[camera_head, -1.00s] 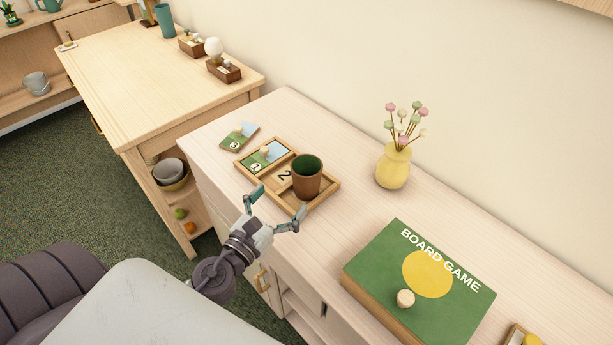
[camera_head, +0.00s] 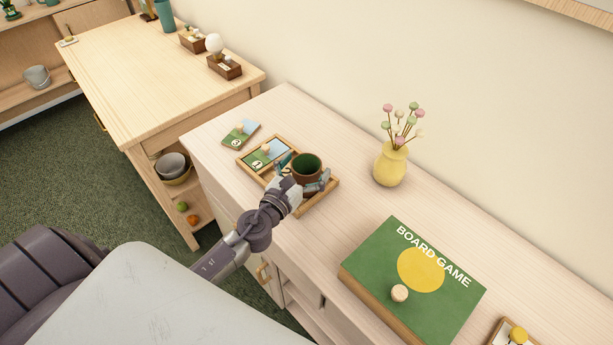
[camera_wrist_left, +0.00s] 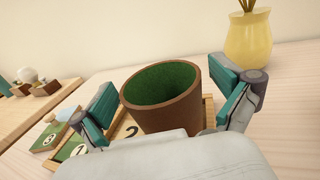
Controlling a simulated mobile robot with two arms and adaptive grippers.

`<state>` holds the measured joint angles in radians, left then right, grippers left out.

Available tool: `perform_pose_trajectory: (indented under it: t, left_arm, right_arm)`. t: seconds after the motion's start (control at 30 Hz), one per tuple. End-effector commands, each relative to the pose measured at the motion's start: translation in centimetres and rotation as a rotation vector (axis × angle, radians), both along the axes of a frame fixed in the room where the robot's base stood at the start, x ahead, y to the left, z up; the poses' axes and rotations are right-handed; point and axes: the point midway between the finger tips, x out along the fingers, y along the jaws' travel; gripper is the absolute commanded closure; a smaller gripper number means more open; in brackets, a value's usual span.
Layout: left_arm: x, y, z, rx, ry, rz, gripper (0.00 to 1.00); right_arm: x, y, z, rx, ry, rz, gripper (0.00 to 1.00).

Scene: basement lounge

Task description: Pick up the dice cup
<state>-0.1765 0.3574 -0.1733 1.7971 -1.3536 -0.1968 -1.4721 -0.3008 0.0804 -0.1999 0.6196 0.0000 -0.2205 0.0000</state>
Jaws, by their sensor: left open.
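The dice cup (camera_head: 307,167) is brown with a green lining and stands upright on the right part of a wooden tray (camera_head: 322,202). It also shows in the left wrist view (camera_wrist_left: 168,108), between the two teal finger pads. My left gripper (camera_head: 304,176) is open, with one finger on each side of the cup. In the left wrist view (camera_wrist_left: 172,104) a gap shows on the cup's left, and the right finger is close to its rim; contact cannot be told. The cup's lower near side is hidden by the gripper. My right gripper is not in view.
A numbered puzzle tile (camera_head: 265,154) lies in the tray's left part, and another tile (camera_head: 240,133) lies beyond it. A yellow vase (camera_head: 390,164) with flowers stands to the right. A green board game box (camera_head: 440,280) lies nearer. The cabinet top between them is clear.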

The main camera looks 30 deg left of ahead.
Motion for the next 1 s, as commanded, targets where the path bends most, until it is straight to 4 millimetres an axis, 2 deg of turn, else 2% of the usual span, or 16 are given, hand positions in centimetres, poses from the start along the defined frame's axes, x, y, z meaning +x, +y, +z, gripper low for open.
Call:
perform_pose_trajectory:
  t: [0.07, 0.43, 0.77, 0.87, 1.0]
  left_arm:
    - [0.0, 0.0, 0.0, 0.000, 0.000, 0.000, 0.00]
    - [-0.1, 0.0, 0.0, 0.000, 0.000, 0.000, 0.60]
    - [-0.1, 0.0, 0.5, 0.001, -0.001, 0.000, 0.61]
    - [0.0, 0.0, 1.3, 0.001, -0.002, -0.001, 0.61]
    - [0.0, 0.0, 3.5, 0.003, -0.003, -0.002, 0.61]
  right_arm:
    - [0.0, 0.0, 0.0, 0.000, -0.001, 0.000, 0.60]
    - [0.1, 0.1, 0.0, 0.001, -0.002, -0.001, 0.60]
    - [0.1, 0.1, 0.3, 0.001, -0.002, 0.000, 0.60]
    - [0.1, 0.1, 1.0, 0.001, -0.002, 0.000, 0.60]
    - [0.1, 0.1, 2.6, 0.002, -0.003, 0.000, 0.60]
